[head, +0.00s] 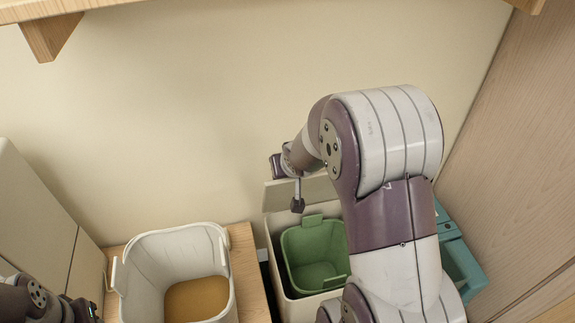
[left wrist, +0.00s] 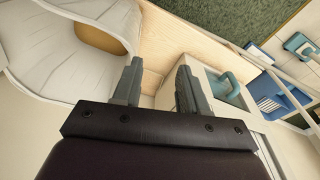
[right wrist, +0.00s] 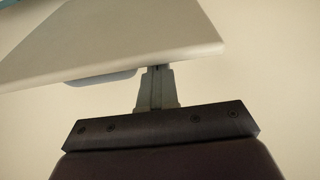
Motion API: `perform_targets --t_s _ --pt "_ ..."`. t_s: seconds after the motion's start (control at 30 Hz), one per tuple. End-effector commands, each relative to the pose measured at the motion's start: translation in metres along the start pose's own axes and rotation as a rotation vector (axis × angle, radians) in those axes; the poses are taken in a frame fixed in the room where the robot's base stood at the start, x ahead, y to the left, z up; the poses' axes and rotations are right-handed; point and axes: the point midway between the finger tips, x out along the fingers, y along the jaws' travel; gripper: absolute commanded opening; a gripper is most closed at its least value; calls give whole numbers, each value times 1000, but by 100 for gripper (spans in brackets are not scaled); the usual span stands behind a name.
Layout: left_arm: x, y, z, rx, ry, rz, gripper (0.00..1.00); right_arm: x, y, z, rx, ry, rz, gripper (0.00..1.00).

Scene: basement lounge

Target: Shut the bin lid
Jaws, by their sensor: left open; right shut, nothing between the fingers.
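The bin (head: 273,243) is a pale box in the middle of the head view with a green inner bucket (head: 313,262) inside. Its pale lid (head: 283,196) stands raised at the back, partly hidden by my right arm. In the right wrist view the lid (right wrist: 120,40) looks like a pale slab across the top. My left gripper (left wrist: 158,70) is open and empty, low at the left of the head view.
A white basket (head: 134,273) with a brown bottom stands on a wooden surface (head: 243,260) left of the bin. A teal container (head: 462,262) stands to the right, partly behind my arm. A wooden shelf (head: 120,5) hangs above. A wood-grain panel (head: 520,160) closes the right side.

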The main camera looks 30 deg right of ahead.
Motion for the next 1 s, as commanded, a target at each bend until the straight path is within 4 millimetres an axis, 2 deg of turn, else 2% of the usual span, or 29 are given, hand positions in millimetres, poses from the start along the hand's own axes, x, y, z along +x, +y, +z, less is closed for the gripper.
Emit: perform_targets --t_s 0.2,0.53,1.0 --pt "6 0 1 0 0 0 42 -4 0 10 -1 2 0 0" --pt "2 0 0 0 0 0 42 -8 0 8 0 3 0 0" --pt "-66 0 -8 0 0 0 42 -76 0 -25 0 4 0 0"
